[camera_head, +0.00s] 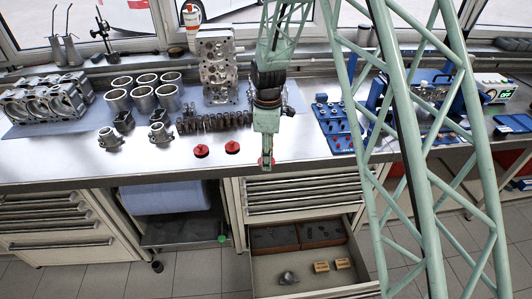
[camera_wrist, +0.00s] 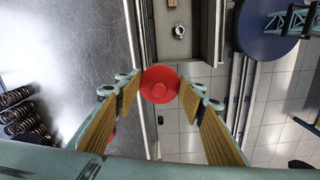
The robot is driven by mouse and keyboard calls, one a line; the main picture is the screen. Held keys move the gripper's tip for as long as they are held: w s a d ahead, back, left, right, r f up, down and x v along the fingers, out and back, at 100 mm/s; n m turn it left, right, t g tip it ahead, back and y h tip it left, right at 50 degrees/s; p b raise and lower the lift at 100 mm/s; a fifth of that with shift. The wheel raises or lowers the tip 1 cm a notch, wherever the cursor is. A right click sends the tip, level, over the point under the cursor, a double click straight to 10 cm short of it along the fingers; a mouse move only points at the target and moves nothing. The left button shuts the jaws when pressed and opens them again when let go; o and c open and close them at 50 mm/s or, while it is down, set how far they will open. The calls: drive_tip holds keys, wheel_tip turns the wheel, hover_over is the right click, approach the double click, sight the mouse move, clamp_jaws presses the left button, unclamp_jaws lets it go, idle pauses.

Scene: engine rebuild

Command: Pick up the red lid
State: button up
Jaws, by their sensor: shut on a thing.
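My gripper (camera_head: 266,166) hangs over the front edge of the workbench. In the wrist view its fingertips (camera_wrist: 158,88) are closed on both sides of a round red lid (camera_wrist: 159,78) with a small central knob. In the head view the held lid shows only as slivers of red beside the fingers, mostly hidden. Two more red lids lie on the bench to the left of my gripper, one farther left (camera_head: 201,151) and one nearer (camera_head: 233,147). A bit of red also shows past the left finger in the wrist view.
The metal workbench (camera_head: 60,168) carries a row of dark springs (camera_head: 215,122), metal cylinders (camera_head: 143,99) and an engine block (camera_head: 45,98). A blue tool board (camera_head: 338,127) is to the right. Below, an open drawer (camera_head: 262,272) juts out, holding a few small parts.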

drive_tip(key=shift+s+d, duration=0.1)
drive_tip(key=shift+s, duration=0.25)
idle(0.6)
